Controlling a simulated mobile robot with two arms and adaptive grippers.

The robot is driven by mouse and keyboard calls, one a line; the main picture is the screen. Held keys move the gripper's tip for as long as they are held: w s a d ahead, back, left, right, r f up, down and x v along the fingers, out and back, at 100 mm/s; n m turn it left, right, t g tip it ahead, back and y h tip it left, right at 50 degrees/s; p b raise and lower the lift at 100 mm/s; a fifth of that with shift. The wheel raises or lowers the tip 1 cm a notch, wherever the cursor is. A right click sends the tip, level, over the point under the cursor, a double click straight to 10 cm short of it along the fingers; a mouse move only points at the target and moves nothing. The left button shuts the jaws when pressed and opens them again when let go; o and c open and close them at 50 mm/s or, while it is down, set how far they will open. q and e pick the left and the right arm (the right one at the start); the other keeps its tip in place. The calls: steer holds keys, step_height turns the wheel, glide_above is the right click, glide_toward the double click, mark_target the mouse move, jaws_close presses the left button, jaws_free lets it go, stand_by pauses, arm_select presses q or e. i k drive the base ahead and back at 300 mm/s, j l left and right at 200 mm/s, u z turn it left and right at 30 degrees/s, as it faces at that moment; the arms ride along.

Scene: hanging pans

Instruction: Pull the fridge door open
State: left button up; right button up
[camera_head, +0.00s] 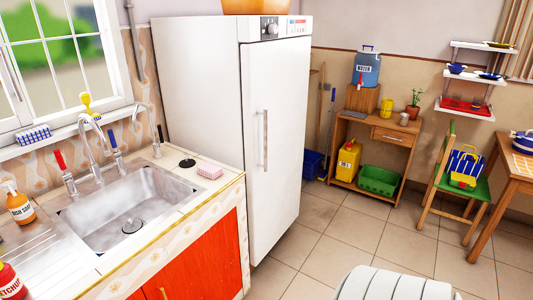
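The white fridge (200,85) stands past the end of the sink counter. Its door (288,150) faces right and looks shut. A long vertical grey handle (265,140) is on the door, toward its left side. A control dial is on the panel above the door. Neither my left nor my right gripper shows in the head view, so I cannot see what they hold. A white ribbed shape at the bottom, right of centre, shows no fingers.
The counter with a steel sink (130,208) and red cabinet doors (205,262) lies at the left, close to the fridge. Tiled floor (330,222) is clear before the fridge door. A wooden stand (376,150), a green chair (458,190) and a table stand at the right.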

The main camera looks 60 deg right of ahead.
mark_target(275, 73)
steer(key=z, duration=1.9)
steer(key=i+l+u, duration=0.1)
steer(key=i+l, duration=0.7)
